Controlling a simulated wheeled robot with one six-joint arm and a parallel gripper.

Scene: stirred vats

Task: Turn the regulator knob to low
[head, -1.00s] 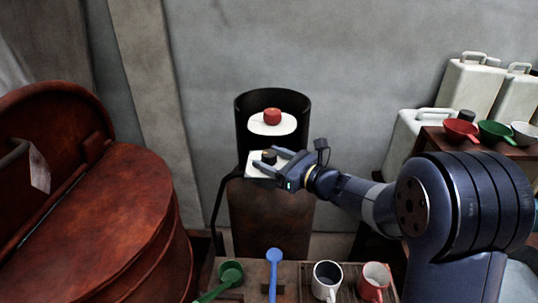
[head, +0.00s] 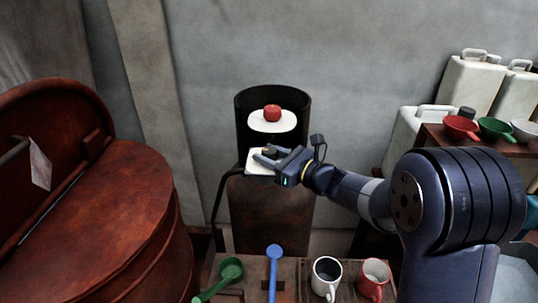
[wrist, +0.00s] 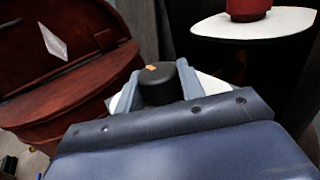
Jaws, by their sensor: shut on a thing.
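The regulator knob is a small black cylinder with an orange mark on its top; it shows in the wrist view (wrist: 158,84). In the wrist view the orange mark sits near the knob's top middle. In the head view my fingers partly hide the knob and plate. Any setting labels are too small or hidden to read.
A red knob (head: 272,113) sits on a white disc (head: 290,122) within a black curved shield (head: 244,105) above. A rusty lidded vat (head: 100,230) stands left. Ladles, including a blue one (head: 274,270), and mugs (head: 326,270) are on the bench in front.

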